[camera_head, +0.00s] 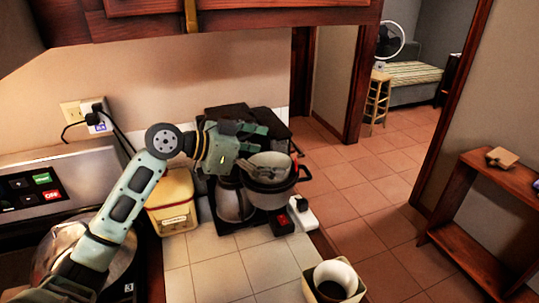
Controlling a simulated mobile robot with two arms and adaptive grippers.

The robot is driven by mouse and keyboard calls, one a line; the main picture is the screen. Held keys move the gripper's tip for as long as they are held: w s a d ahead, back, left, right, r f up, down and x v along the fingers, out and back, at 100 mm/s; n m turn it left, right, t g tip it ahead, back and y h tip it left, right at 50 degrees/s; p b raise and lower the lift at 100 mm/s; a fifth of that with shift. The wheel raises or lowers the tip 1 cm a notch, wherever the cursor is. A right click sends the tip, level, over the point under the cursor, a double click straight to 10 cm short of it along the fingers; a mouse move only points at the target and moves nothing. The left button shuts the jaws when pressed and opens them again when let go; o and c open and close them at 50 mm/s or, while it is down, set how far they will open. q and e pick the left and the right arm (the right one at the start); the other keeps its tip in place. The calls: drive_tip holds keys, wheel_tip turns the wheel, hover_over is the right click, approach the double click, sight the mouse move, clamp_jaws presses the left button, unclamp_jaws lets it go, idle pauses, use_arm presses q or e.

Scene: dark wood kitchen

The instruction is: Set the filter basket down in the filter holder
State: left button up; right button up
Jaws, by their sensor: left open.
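The filter holder (268,194) is a dark, rounded cup with a black handle at its right. It is at the front right of the black coffee maker (228,113), beside the metal carafe (232,203). The grey filter basket (271,160) sits at the holder's top opening. How deep it rests is hard to tell. My left gripper (257,146) is open just above and to the left of the basket, with its lower finger close to the basket's rim. Whether they touch cannot be seen. My right gripper is out of view.
A yellow canister (172,222) stands left of the coffee maker. A white power strip (301,214) with a red switch lies in front right. A box (318,292) holding a cup-like item is at the counter's right edge. The tiled counter in front is clear.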

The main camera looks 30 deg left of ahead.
use_arm(q)
drive_tip(key=r+b+v, duration=0.1)
drive_tip(key=b+v, duration=0.2)
drive_tip(key=v, duration=0.9)
drive_tip(key=shift+r+b, duration=0.15)
drive_tip(key=shift+b, duration=0.25)
drive_tip(key=shift+d, duration=0.1)
